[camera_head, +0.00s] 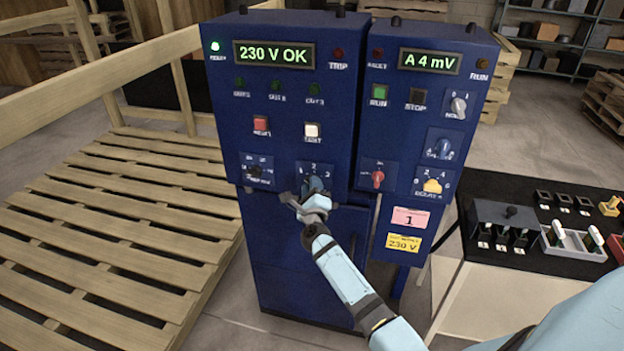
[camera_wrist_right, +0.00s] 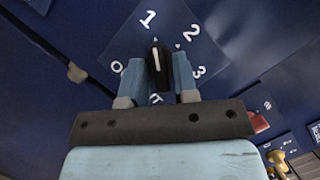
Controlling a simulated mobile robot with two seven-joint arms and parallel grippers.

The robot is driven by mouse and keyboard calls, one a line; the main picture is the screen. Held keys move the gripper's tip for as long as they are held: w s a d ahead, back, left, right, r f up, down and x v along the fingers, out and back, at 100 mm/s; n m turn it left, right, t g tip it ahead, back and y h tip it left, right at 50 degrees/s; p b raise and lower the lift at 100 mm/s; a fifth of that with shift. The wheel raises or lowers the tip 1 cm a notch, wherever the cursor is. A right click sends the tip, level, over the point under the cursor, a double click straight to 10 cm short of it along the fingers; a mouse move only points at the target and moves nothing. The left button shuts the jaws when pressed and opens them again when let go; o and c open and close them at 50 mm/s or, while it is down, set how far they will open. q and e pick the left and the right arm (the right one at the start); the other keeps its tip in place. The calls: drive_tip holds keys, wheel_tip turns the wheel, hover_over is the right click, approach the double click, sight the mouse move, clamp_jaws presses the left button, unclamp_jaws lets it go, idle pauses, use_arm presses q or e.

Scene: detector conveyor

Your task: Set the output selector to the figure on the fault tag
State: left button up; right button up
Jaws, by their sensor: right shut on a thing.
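The output selector (camera_wrist_right: 157,62) is a black knob with a white pointer line on a blue plate marked 0, 1, 2 and 3. In the right wrist view its line points up and slightly left, toward the 1. My right gripper (camera_head: 314,190) is shut on the knob; its two fingers (camera_wrist_right: 159,80) sit on either side of it. The plate's label is mostly hidden behind the fingers. A pink tag (camera_head: 410,218) with the figure 1 hangs low on the right-hand cabinet; its small heading is too blurred to read. My left gripper is not in view.
A yellow tag (camera_head: 403,242) reads 230 V. The left display (camera_head: 274,54) reads 230 V OK. A red knob (camera_head: 378,178) is close to the right of my gripper. A black table (camera_head: 500,268) with trays stands at right, a wooden pallet (camera_head: 100,220) at left.

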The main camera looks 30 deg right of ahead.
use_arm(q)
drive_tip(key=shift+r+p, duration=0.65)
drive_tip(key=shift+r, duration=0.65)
use_arm(e)
drive_tip(key=shift+w+d+r+n+y, duration=0.2)
drive_tip(key=shift+r+n+y, duration=0.1)
drive_tip(key=shift+r+n, duration=0.3)
drive_tip(key=shift+f, duration=0.1)
drive_tip(key=o, duration=0.7)
drive_tip(key=shift+f, duration=0.3)
use_arm(q)
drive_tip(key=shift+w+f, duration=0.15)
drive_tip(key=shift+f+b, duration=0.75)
drive_tip(key=shift+b, duration=0.05)
use_arm(e)
drive_tip(key=v, duration=1.3)
drive_tip(key=shift+s+a, duration=0.2)
drive_tip(key=shift+s, duration=0.15)
